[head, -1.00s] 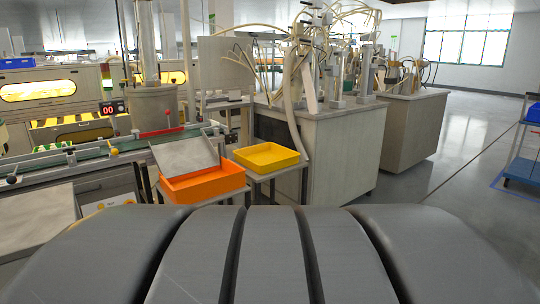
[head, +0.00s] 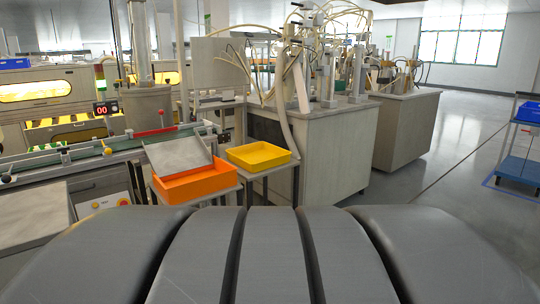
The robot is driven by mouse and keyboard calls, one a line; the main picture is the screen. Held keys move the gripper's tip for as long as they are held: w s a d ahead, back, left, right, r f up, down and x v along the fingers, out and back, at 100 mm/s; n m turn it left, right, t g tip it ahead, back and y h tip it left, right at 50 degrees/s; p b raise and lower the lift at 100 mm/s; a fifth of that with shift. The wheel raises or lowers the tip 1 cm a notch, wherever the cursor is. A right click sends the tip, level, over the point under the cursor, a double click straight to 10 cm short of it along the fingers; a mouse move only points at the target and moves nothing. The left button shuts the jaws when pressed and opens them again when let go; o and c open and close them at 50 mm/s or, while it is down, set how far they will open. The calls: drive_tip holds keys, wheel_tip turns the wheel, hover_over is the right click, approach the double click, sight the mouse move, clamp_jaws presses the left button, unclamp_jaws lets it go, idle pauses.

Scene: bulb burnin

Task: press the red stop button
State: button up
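A small white control panel (head: 108,201) is on the front of the conveyor cabinet at the lower left. A small red-orange button on a yellow ground (head: 124,201) shows at its right side; it looks like the stop button. A smaller yellowish spot (head: 95,206) is to its left. Nothing covers the button in the head view, but my own body fills the bottom of the picture just below it. My gripper is not in view.
An orange tray (head: 198,184) on a stand is right of the panel, with a yellow tray (head: 258,157) beyond. A conveyor (head: 100,157) runs above the panel. A grey bench (head: 325,150) stands behind. The floor at right (head: 455,170) is clear up to a blue cart (head: 518,168).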

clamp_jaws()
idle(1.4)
